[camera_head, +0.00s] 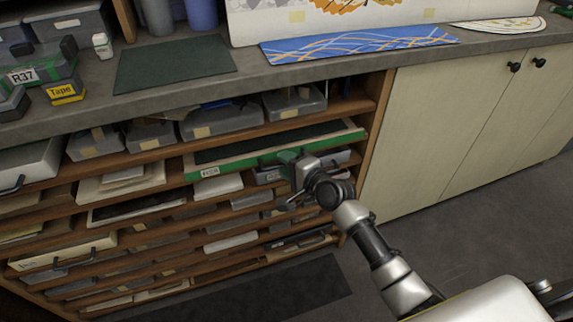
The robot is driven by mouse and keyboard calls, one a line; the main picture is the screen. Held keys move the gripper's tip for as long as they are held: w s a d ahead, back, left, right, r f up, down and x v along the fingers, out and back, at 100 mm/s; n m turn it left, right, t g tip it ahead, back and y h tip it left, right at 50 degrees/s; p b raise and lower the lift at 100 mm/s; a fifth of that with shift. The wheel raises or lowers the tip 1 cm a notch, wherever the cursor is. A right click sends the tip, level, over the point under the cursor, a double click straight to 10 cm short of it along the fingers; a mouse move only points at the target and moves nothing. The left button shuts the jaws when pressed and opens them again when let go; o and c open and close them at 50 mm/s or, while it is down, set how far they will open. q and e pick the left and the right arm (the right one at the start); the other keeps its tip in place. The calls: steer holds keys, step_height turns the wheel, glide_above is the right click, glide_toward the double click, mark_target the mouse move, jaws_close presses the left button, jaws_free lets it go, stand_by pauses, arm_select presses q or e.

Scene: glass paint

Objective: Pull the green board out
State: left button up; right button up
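The green board (240,162) lies flat in an upper slot of the wooden shelf rack. Its bright green front edge and white label face me, and its dark top shows behind the edge. My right gripper (289,178) is at the front of the board, by this green piece, and hides part of the edge. The fingers are small and partly hidden, so I cannot tell whether they are open or shut on it. My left gripper is not in view.
Grey trays (220,122) fill the slot above, and papers and boxes (122,182) fill the slots below. The worktop (250,75) above holds a blue patterned strip (355,44) and a dark mat (174,63). Closed cream cupboards (450,120) stand right. The floor in front is open.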

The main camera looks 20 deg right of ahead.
steer(key=shift+w, duration=0.1)
jaws_close()
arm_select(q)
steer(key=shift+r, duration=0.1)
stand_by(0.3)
